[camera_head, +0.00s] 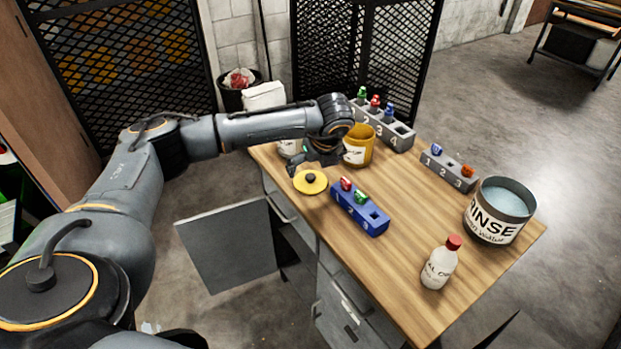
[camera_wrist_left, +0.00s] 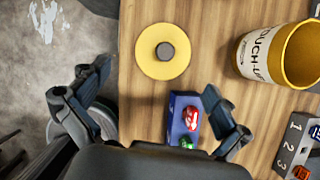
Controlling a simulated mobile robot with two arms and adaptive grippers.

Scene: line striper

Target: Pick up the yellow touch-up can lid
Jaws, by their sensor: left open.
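The yellow touch-up can lid (camera_head: 310,182) is a flat yellow disc with a dark knob, lying on the wooden workbench near its left edge. In the left wrist view the lid (camera_wrist_left: 163,51) lies ahead of the fingertips, apart from them. My left gripper (camera_head: 316,158) is open and empty above the bench, just behind the lid in the head view; its two spread fingers show in the left wrist view (camera_wrist_left: 150,108). The yellow touch-up can (camera_head: 358,147) stands open beside the gripper. My right gripper is not in view.
A blue holder (camera_head: 361,213) with red and green pieces sits close to the lid. Numbered grey holders (camera_head: 447,170), a rinse can (camera_head: 499,211) and a white bottle with red cap (camera_head: 440,264) stand farther right. A cabinet door (camera_head: 226,245) hangs open below the bench.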

